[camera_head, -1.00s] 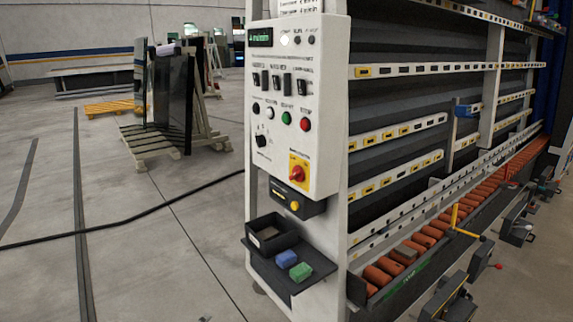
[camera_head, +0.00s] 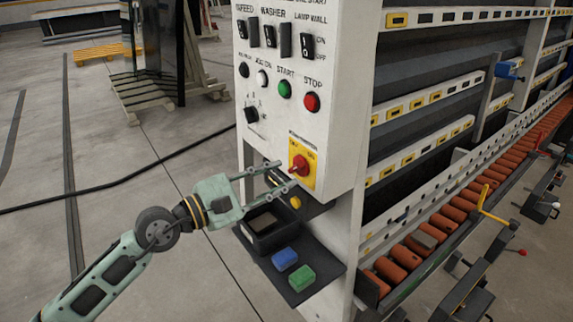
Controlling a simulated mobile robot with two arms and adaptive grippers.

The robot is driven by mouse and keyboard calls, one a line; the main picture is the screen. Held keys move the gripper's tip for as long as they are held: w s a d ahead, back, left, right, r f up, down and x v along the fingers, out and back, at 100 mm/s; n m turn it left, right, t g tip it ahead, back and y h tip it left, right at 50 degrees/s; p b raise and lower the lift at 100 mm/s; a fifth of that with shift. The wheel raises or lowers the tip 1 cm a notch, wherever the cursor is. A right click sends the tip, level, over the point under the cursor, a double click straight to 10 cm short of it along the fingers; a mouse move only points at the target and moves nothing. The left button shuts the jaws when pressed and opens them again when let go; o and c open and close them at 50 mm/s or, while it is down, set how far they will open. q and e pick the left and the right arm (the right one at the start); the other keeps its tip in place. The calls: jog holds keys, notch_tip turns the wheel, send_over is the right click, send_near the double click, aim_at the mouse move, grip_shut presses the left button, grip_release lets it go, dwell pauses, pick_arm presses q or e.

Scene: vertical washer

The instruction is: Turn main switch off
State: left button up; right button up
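The main switch (camera_head: 300,166) is a red rotary knob on a yellow plate (camera_head: 309,180), low on the right of the white control panel (camera_head: 330,130). The knob looks tilted; its exact setting is too small to read. My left gripper (camera_head: 287,174) reaches in from the left with its two thin fingers spread apart and nothing between them. The fingertips lie just left of the knob in the picture; I cannot tell whether they touch it or the panel. My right gripper is not in view.
A dark box with a yellow button (camera_head: 295,202) sits below the panel. Under it a dark shelf (camera_head: 302,296) holds a black bin (camera_head: 268,238), a blue block (camera_head: 285,258) and a green block (camera_head: 301,273). Red stop (camera_head: 311,102) and green start (camera_head: 285,89) buttons are above.

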aim_at(293, 170)
pick_arm(q)
jog(key=x, duration=0.2)
jog(key=shift+w+d, duration=0.25)
jog(key=shift+w, duration=0.1)
jog(key=shift+w+d+f+p, duration=0.15)
jog(key=shift+w+d+p, duration=0.15)
jog(key=shift+w+d, duration=0.05)
grip_shut()
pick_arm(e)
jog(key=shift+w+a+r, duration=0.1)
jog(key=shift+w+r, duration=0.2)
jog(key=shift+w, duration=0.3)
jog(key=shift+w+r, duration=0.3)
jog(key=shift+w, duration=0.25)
